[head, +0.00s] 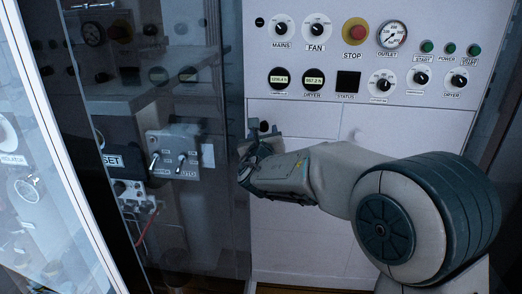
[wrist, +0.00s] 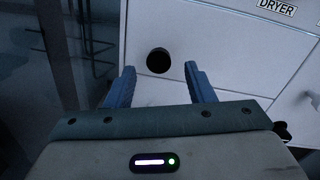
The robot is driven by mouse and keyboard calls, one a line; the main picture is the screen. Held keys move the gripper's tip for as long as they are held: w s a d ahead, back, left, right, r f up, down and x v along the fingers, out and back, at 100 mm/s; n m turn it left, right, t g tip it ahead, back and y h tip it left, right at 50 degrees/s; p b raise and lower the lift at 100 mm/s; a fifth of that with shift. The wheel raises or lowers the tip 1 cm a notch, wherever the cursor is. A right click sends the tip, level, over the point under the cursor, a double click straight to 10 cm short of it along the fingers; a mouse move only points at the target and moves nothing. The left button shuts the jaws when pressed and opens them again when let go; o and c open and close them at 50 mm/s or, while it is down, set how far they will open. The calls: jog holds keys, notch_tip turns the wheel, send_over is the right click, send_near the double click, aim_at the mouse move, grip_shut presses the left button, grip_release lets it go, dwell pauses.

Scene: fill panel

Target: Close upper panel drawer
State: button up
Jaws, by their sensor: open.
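The upper drawer front (head: 310,118) is a plain white panel below the control panel. How far it stands out is hard to tell from here. Its round black knob (wrist: 158,60) shows in the wrist view, just beyond and between my fingertips. My gripper (wrist: 159,69) is open, with one blue finger on each side of the knob's line and nothing held. In the head view my gripper (head: 246,152) is near the left edge of the white front, just below a dark knob (head: 264,127). Any contact with the knob cannot be told.
Above is the control panel (head: 370,60) with dials, gauges, green buttons and a red stop button (head: 356,31). To the left are a dark glass-like panel (head: 215,225) and a switch box (head: 173,151). A pale framed pane (head: 50,150) stands at far left.

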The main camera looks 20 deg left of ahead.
jog(key=b+v, duration=0.1)
jog(key=v, duration=0.8)
jog(key=shift+d+r, duration=0.1)
jog(key=s+d+f+m+g+h, duration=0.1)
jog(key=d+f+m+g+h, duration=0.15)
jog(key=d+m+h, duration=0.7)
jog(key=s+d+f+m+g+h, duration=0.3)
jog(key=d+m, duration=0.7)
jog(key=d, duration=1)
jog(key=s+d+f+m+g+y+p, duration=0.2)
jog(key=s+d+f+m+g, duration=0.3)
jog(key=s+d+m, duration=0.5)
jog(key=s+a+f+m+g+y, duration=0.2)
jog(key=s+m, duration=0.6)
jog(key=m, duration=0.5)
jog(key=shift+s+a+f+g+y, duration=0.4)
jog(key=shift+g+y, duration=0.55)
jog(key=shift+y, duration=0.7)
jog(key=shift+w+d, duration=0.1)
jog(key=shift+w, duration=0.05)
